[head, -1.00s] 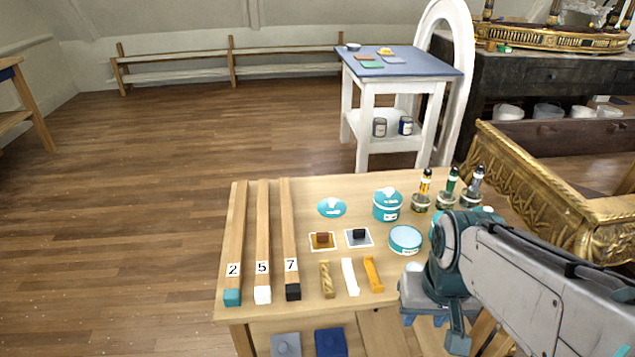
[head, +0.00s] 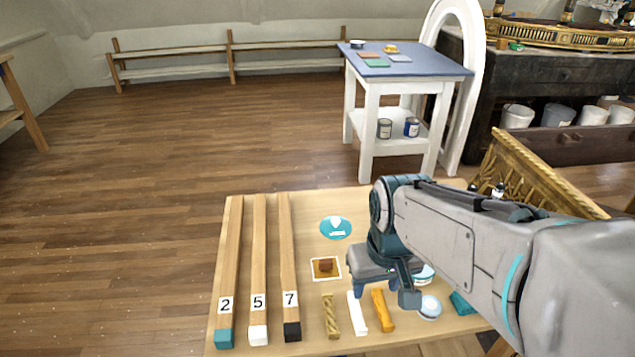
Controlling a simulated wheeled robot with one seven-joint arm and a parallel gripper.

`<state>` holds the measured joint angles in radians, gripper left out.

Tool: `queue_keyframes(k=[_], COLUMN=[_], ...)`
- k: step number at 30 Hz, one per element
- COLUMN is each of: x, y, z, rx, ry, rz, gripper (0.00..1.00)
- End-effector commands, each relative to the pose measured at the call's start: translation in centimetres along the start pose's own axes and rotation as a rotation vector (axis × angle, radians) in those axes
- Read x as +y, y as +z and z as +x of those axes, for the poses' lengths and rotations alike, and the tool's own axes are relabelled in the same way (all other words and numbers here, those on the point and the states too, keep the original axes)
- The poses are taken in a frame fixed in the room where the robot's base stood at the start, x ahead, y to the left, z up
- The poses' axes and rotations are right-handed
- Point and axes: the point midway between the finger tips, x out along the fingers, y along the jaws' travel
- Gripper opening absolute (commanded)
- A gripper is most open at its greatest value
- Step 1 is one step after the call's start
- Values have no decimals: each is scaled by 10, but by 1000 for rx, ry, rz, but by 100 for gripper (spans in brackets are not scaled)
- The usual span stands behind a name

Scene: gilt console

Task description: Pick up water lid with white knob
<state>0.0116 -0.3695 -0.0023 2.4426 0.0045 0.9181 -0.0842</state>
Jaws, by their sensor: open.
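A teal round lid with a white knob and white label (head: 336,228) lies on the wooden table (head: 310,215), right of the long sticks. A smaller pale-blue round piece with a white centre (head: 429,306) lies at the front right; I cannot tell exactly what it is. My gripper (head: 377,287) is open, pointing down over the table, to the right of and nearer than the teal lid, apart from it. My arm hides the table's right side.
Three numbered sticks (head: 259,265) lie at left. A brown-knobbed square plate (head: 326,268) lies between the lid and three short handles (head: 356,313). A teal piece (head: 462,303) lies at right. A blue-topped side table (head: 405,62) and gilt frame (head: 530,165) stand beyond.

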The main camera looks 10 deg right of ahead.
Motion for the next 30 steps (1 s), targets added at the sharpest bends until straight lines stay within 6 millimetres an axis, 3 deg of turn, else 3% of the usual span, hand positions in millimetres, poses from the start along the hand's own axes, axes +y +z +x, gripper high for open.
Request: queue_keyframes(k=[8, 14, 18, 24, 30], x=[7, 10, 14, 17, 19], y=[-108, -189, -241, -299, -329], z=[-18, -8, 10, 44, 69], rx=[-46, -79, -98, -113, -115], ry=[-3, -24, -47, -85, -112], rz=[-411, -747, -978, -1274, -1452], gripper=[50, 50, 50, 50, 50])
